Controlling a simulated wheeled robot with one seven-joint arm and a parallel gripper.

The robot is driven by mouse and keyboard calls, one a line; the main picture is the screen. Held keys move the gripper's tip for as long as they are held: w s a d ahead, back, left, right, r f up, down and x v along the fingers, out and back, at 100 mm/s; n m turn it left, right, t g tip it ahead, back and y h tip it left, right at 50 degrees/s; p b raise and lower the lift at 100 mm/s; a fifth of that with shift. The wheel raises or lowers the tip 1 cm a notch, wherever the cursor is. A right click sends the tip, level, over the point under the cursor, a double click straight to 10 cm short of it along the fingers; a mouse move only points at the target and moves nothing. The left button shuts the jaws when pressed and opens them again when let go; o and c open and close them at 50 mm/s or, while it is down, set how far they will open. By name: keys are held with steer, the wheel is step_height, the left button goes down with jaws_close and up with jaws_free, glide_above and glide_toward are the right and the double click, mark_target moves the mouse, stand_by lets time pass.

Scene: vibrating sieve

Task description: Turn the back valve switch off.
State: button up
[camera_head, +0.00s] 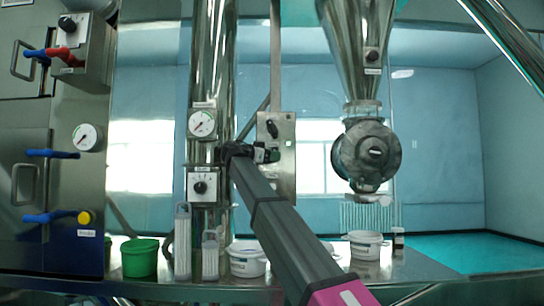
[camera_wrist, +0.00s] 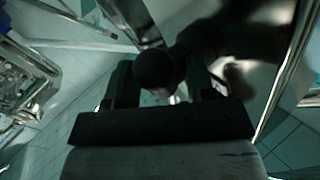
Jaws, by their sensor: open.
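My gripper (camera_head: 264,153) is at the end of the dark arm, in front of the lower part of a grey metal switch panel (camera_head: 286,180). A black knob (camera_head: 272,129) shows on that panel just above my gripper. In the wrist view my gripper (camera_wrist: 160,88) is open, and a dark round knob (camera_wrist: 154,68) shows between the two fingers. I cannot tell whether the fingers touch it. Labels are too small to read, so I cannot tell which knob is the back valve switch. My gripper hides the panel's lower left part.
A gauge (camera_head: 202,124) and a knob box (camera_head: 201,186) sit on the steel column left of my gripper. A steel hopper with a round valve (camera_head: 367,154) stands to the right. White tubs (camera_head: 247,260), a green bucket (camera_head: 140,258) and clear cylinders (camera_head: 183,243) stand below.

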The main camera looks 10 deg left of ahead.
jaws_close()
steer(key=c, duration=0.9)
jaws_free()
steer(key=shift+n+h, duration=0.3)
steer(key=n+t+h, duration=0.1)
steer(key=t, duration=0.1)
steer(key=n+t+h, duration=0.1)
steer(key=n+t, duration=0.1)
steer(key=shift+d+f, duration=0.1)
steer(key=shift+f, duration=0.1)
steer(key=n+t, duration=0.3)
steer(key=shift+n+t, duration=0.3)
steer(key=shift+t, duration=0.1)
steer(key=shift+n+t+y, duration=1.3)
steer(key=shift+n+t, duration=0.7)
steer(key=shift+n, duration=0.3)
steer(key=shift+r+n+t+y, duration=0.1)
steer(key=shift+n+t+y, duration=0.2)
steer(key=shift+n+y, duration=0.1)
steer(key=o, duration=0.9)
